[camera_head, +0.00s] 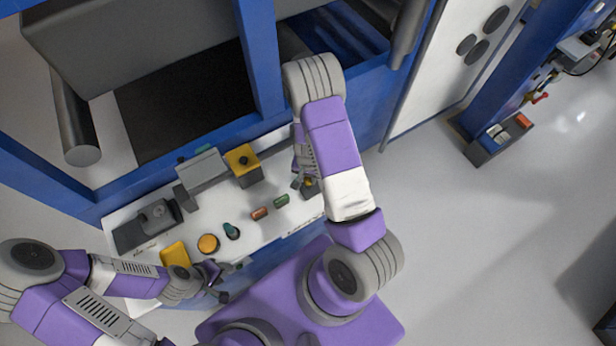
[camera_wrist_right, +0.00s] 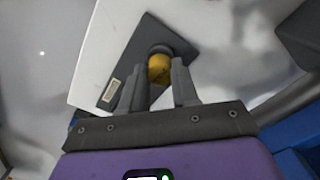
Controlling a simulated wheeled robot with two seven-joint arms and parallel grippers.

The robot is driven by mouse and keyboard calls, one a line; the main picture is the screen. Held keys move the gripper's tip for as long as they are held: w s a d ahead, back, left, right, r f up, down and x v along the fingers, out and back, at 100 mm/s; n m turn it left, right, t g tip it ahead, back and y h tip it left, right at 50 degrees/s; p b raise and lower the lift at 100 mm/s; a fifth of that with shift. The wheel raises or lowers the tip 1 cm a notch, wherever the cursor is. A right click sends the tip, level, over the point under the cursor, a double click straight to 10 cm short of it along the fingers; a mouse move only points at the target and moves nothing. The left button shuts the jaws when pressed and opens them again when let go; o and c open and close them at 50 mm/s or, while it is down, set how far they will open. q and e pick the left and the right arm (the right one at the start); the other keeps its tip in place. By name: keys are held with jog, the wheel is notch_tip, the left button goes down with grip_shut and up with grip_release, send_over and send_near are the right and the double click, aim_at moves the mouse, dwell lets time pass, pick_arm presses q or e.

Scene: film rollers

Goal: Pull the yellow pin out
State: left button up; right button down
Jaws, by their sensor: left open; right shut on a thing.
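The yellow pin (camera_wrist_right: 159,69) has a round yellow head and stands at a dark grey plate on the white worktop. In the right wrist view, my right gripper (camera_wrist_right: 161,80) has a finger on either side of the head and is shut on it. In the head view, my right gripper (camera_head: 301,183) is at the right end of the worktop, and my arm partly hides the pin (camera_head: 309,182). I cannot tell how deep the pin sits. My left gripper (camera_head: 222,279) is open and empty near the front edge of the worktop, at lower left.
The white worktop (camera_head: 262,232) carries an orange round button (camera_head: 208,243), a teal knob (camera_head: 231,230), an orange-red button (camera_head: 260,213) and a green button (camera_head: 281,201). A yellow-topped box (camera_head: 243,160) stands behind. Blue frame posts (camera_head: 259,60) rise at the back.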

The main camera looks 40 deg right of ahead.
aim_at(308, 179)
jog(key=shift+r, duration=0.4)
jog(key=shift+f, duration=0.1)
jog(key=c, duration=0.8)
grip_release()
notch_tip(308, 179, up, 8)
jog(key=shift+f+p, duration=0.2)
jog(key=shift+p, duration=0.45)
jog(key=shift+s, duration=0.1)
